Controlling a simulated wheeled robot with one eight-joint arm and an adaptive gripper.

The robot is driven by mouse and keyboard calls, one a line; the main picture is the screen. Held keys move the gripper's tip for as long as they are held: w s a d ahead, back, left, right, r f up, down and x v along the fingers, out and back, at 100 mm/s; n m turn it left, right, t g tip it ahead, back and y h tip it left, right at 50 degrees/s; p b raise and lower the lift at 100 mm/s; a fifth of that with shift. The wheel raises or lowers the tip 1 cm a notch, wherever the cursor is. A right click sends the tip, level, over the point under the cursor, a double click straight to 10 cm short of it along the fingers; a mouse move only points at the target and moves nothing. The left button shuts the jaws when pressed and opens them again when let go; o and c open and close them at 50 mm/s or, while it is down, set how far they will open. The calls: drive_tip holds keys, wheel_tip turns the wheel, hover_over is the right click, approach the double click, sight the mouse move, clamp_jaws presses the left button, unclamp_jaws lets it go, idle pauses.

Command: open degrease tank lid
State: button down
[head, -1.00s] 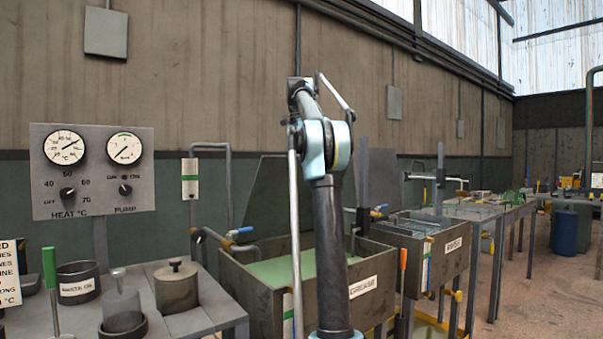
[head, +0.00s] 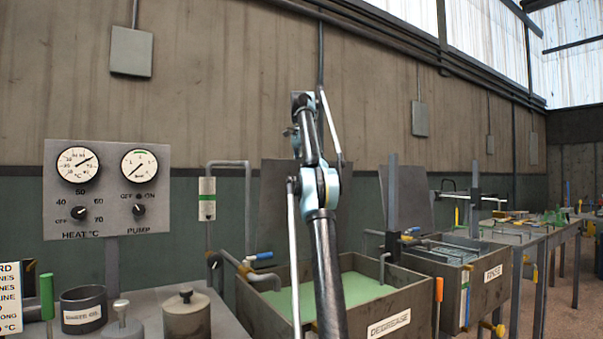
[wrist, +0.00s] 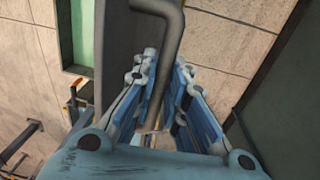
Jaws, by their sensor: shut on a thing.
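The degrease tank (head: 375,312) stands low in the head view, with a label on its front and pale green liquid inside. Its lid (head: 276,215), a dark flat panel, stands raised behind the tank, partly hidden by my arm. In the wrist view my gripper (wrist: 160,128) is shut on a bent grey bar (wrist: 171,35), which runs between its blue fingers. The bar seems to be the lid's handle, but its joint to the lid is not clear.
A gauge panel (head: 107,190) stands left of the tank, beside a banded sight tube (head: 207,199) and bent pipe (head: 247,200). Lidded pots (head: 187,318) stand on the left bench. The rinse tank (head: 478,283) is close on the right, its panel (head: 407,196) upright.

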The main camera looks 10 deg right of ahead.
drive_tip(key=shift+w, duration=0.5)
drive_tip(key=c, duration=1.6)
unclamp_jaws()
